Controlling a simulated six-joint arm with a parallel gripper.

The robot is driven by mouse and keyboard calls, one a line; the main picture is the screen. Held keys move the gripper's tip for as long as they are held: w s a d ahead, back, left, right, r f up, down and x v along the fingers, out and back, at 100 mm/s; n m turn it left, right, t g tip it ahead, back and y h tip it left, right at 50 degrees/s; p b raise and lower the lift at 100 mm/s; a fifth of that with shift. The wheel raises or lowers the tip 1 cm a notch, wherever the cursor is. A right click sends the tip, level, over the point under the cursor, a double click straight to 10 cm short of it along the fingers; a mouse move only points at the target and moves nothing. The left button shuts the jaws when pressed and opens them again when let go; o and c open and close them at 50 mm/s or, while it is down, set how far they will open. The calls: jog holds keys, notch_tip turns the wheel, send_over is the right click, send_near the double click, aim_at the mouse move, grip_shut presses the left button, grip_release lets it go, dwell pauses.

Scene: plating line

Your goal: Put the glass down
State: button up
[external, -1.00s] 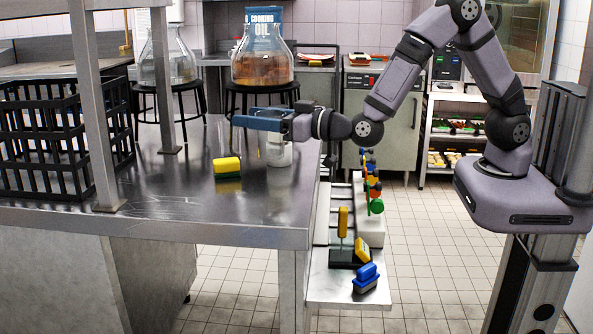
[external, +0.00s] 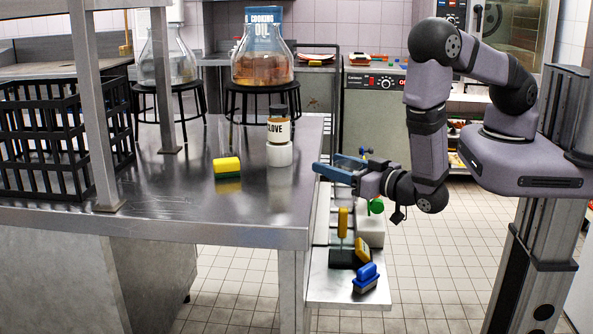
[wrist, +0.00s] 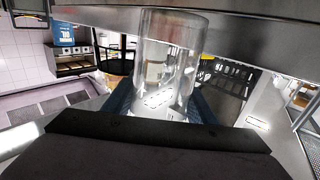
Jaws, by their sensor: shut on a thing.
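The clear glass (wrist: 168,62) is between my gripper's blue fingers in the wrist view, and it is see-through and empty. My gripper (external: 328,166) is shut on it, just off the right edge of the steel table (external: 200,215). In the external view the held glass is too clear to make out at the fingers. The fingers (wrist: 162,100) also show in the wrist view, one on each side of the glass.
A jar labelled CLOVE (external: 278,128) stands on a white cylinder (external: 279,155). A yellow and green sponge (external: 228,168) lies left of it, with a faint clear outline behind. A black crate (external: 60,140) is at left. A side shelf (external: 335,290) holds brushes.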

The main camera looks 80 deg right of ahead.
aim_at(347, 203)
jog(key=shift+n+t+y, duration=0.6)
jog(key=shift+n+y, duration=0.1)
jog(key=shift+y, duration=0.2)
jog(key=s+f+b, duration=0.1)
jog(key=f, duration=0.1)
jog(key=s+f+b, duration=0.1)
jog(key=f, duration=0.1)
jog(key=s+a+f+b, duration=0.1)
jog(key=f+b, duration=0.1)
jog(key=f, duration=0.1)
jog(key=shift+s+f+b, duration=0.4)
jog(key=shift+s+f, duration=0.05)
jog(key=shift+f, duration=0.25)
jog(key=shift+a, duration=0.1)
